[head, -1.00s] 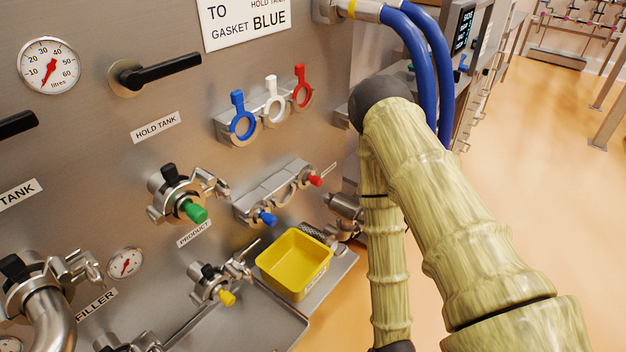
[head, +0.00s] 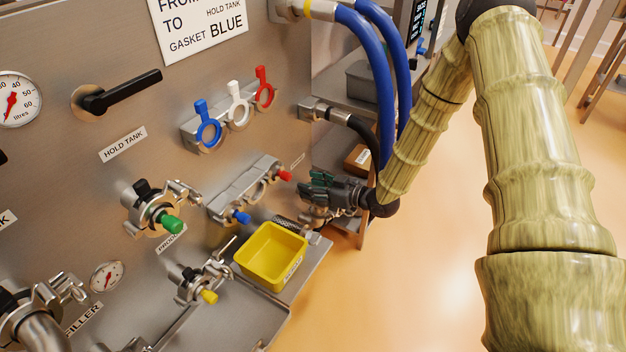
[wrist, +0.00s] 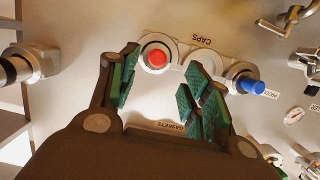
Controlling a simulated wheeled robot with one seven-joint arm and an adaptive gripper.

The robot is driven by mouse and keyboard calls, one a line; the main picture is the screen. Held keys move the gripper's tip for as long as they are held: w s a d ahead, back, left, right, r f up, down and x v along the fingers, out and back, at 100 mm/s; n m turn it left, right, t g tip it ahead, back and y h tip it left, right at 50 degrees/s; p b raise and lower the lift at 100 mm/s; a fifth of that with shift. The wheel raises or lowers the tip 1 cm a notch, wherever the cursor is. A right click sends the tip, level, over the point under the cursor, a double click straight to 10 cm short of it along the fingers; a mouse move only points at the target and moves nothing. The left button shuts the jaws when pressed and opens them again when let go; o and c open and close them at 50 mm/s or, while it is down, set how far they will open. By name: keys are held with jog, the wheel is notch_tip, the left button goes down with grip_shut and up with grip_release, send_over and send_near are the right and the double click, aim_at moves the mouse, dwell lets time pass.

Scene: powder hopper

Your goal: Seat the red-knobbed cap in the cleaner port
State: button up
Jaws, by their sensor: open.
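The red-knobbed cap (head: 284,175) sits at the right end of the steel cap rack (head: 228,205) on the panel. In the wrist view the red knob (wrist: 156,58) faces the camera, between the fingers and closer to the left one. My gripper (head: 312,186) is open and empty, just right of the cap in the head view. It also shows in the wrist view (wrist: 163,68), its green-padded fingers spread. A steel fitting (head: 315,214) is partly hidden below my gripper; I cannot tell whether it is the cleaner port. No cleaner label is readable.
A blue-knobbed cap (head: 240,216) sits at the rack's other end. Blue, white and red gasket rings (head: 238,113) hang above. A yellow bin (head: 270,256) stands below on a steel shelf. Blue hoses (head: 389,70) and a black hose (head: 362,133) run near my arm.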

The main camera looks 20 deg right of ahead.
aim_at(290, 178)
jog(key=b+x, duration=0.1)
jog(key=x, duration=0.1)
jog(key=b+x, duration=0.1)
jog(key=x, duration=0.4)
jog(key=shift+w+r+b, duration=0.25)
jog(key=shift+w+b, duration=0.1)
jog(key=shift+b, duration=0.05)
jog(key=shift+b+x, duration=0.4)
jog(key=shift+x, duration=0.85)
jog(key=shift+r, duration=0.1)
jog(key=c, duration=0.8)
